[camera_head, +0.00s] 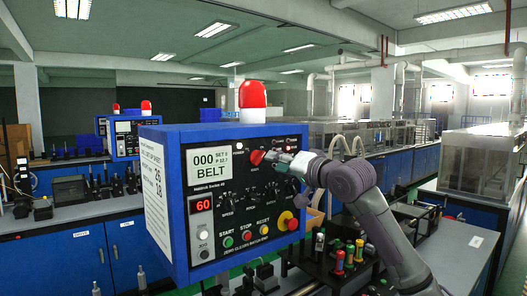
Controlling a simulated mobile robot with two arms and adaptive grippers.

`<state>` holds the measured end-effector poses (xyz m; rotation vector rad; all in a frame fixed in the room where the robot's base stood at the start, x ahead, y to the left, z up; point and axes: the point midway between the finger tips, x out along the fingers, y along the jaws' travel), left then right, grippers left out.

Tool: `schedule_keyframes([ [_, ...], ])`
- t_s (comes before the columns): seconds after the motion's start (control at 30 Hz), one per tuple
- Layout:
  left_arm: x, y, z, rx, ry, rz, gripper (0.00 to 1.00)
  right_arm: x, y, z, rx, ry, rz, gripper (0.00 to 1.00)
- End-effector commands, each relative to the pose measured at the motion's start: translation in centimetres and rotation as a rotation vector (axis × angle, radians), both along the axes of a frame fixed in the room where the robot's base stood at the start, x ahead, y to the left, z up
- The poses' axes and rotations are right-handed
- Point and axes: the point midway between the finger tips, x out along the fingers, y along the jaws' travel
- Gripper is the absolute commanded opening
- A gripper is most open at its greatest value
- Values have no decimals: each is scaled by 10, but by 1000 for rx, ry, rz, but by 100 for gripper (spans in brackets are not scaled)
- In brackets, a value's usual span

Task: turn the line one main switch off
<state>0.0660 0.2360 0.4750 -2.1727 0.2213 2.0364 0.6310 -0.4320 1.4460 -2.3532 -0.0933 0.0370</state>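A blue control box (167,215) with a black front panel stands in the middle of the camera_head view. A red knob (257,157), which looks like a main switch, sits high on the panel; its position marks are too small to read. My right gripper (268,157) is at this knob, its fingertips touching or very close to it. Whether the fingers are closed on it is unclear. The gripper and wrist hide part of the panel's upper right. My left gripper is not in view.
Lower on the panel are green, red and yellow buttons (245,236), black knobs (228,206) and a red-and-yellow stop button (287,220). A red beacon (252,95) tops the box. A similar box (125,137) stands behind left. Small coloured-top items (340,260) stand below right.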

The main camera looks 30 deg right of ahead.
Motion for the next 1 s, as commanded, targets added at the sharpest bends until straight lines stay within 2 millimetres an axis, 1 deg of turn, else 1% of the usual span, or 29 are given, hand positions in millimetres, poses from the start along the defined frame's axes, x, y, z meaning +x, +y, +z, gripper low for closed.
schedule_keyframes([
  [0.03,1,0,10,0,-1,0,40,11,2,5,2,2,2,37],
  [0.1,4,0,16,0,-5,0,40,24,3,5,3,0,1,37],
  [0.2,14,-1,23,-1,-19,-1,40,40,4,3,1,1,1,37],
  [0.3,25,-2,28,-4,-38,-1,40,51,4,3,1,-1,1,37],
  [0.43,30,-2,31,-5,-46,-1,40,59,5,1,-2,1,0,37],
  [0.73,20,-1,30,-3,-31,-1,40,60,5,-1,-2,0,0,37],
  [0.93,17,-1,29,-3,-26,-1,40,60,5,0,-2,0,0,4],
  [0.97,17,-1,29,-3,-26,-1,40,60,5,0,-2,0,0,0],
  [1.0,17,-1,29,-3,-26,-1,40,60,5,0,-2,1,1,0],
])
